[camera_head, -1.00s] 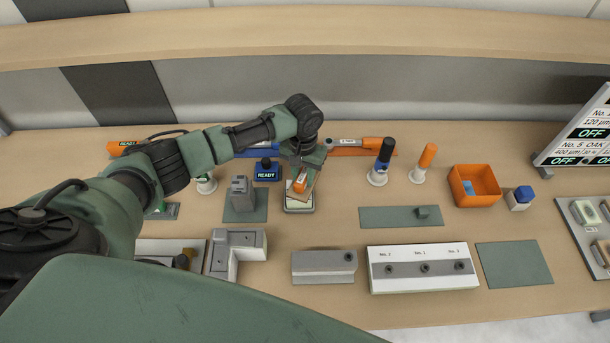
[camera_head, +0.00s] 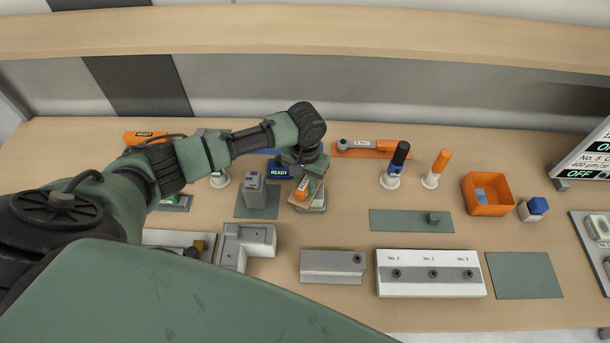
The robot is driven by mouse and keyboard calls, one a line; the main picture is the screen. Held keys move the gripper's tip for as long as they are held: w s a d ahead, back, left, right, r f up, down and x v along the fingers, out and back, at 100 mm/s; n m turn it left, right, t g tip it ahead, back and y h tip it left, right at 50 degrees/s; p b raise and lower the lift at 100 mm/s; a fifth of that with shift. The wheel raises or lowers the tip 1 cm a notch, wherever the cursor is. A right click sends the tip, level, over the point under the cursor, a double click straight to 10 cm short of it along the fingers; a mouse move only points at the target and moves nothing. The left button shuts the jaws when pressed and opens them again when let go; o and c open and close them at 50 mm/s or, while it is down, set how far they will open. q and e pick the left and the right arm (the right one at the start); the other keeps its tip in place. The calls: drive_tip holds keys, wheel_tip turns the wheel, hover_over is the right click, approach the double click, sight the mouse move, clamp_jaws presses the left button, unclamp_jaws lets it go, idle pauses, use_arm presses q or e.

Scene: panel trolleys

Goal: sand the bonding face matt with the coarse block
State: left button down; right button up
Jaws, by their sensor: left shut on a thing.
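My left gripper (camera_head: 304,168) is over the middle of the bench, shut on a sanding block with an orange patch (camera_head: 302,188) and a tan edge. The gripper hides part of the block. The block sits tilted over a small pale-rimmed piece (camera_head: 318,207), partly covering it; I cannot tell whether they touch. A grey upright block (camera_head: 254,189) stands on a green mat to the left. A grey stepped bar (camera_head: 333,264) lies in front. I cannot tell which surface is the bonding face. My right gripper is not in view.
A blue READY device (camera_head: 279,173) stands close left of the gripper. A torque wrench (camera_head: 370,146), two upright tools (camera_head: 395,165) (camera_head: 436,168) and an orange bin (camera_head: 487,193) stand right. A numbered white block (camera_head: 430,285) is in front. A green mat (camera_head: 524,275) is bare.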

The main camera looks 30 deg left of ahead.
use_arm(q)
drive_tip(key=shift+d+r, duration=0.1)
drive_tip(key=shift+r, duration=2.4)
